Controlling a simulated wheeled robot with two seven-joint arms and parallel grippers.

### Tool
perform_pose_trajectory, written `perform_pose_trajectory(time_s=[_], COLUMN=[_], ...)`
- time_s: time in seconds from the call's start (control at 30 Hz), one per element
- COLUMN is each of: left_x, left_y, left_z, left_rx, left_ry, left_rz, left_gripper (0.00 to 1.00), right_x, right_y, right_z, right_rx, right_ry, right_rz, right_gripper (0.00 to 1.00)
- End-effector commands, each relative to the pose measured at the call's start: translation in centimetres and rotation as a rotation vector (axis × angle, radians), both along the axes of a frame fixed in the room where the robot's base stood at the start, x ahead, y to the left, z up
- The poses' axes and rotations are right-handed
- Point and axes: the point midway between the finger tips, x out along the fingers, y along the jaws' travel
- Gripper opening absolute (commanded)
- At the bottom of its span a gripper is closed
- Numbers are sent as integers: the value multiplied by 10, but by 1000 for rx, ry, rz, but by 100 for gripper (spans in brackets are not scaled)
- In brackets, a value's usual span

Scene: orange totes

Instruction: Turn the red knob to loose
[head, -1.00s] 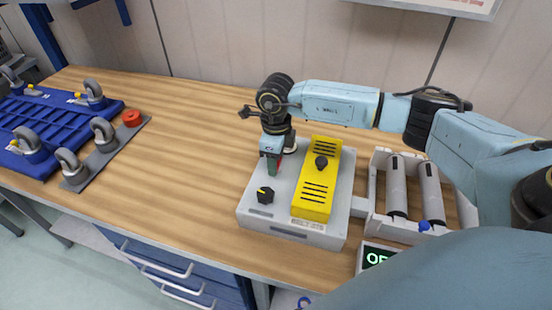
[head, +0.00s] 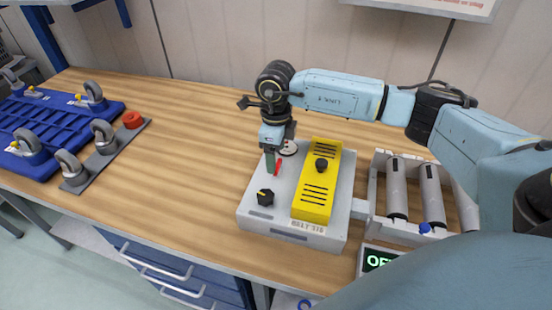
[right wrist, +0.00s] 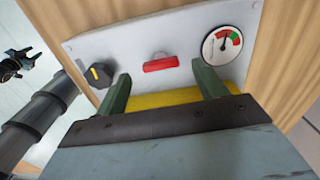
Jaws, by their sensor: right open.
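The red knob (right wrist: 160,63) is a short bar on the light grey panel of the control box (head: 262,224). In the right wrist view it lies roughly along the line from one finger to the other. In the head view the red knob (head: 279,167) shows just beside the fingers, partly hidden. My right gripper (head: 270,162) points down over the panel. In the right wrist view my right gripper (right wrist: 159,72) is open and empty, its green fingers apart on either side of the knob. I cannot tell the exact height of the fingertips. My left gripper is not in view.
A black knob (head: 265,197) with a yellow mark and a round gauge (right wrist: 221,45) flank the red knob. A yellow slotted cover (head: 314,200) stands beside it. A roller unit (head: 397,190) is on the right.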

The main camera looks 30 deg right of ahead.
Motion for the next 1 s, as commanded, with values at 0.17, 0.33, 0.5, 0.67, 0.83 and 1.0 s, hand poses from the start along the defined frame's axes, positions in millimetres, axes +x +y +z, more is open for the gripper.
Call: perform_pose_trajectory(time_s=[0.17,0.33,0.5,0.67,0.83,1.0], left_x=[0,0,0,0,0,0], left_y=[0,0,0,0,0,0], left_z=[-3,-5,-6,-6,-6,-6], left_rx=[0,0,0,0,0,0], left_ry=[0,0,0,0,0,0], left_rz=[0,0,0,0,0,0], left_gripper=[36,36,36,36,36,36], right_x=[1,1,1,0,0,0], right_y=[0,-1,0,0,0,0], right_z=[44,78,97,103,104,103], right_rx=[0,0,0,0,0,0], right_ry=[-6,-5,-4,-1,-1,-1], right_rz=[-1,0,0,0,0,0], right_gripper=[71,71,71,71,71,71])
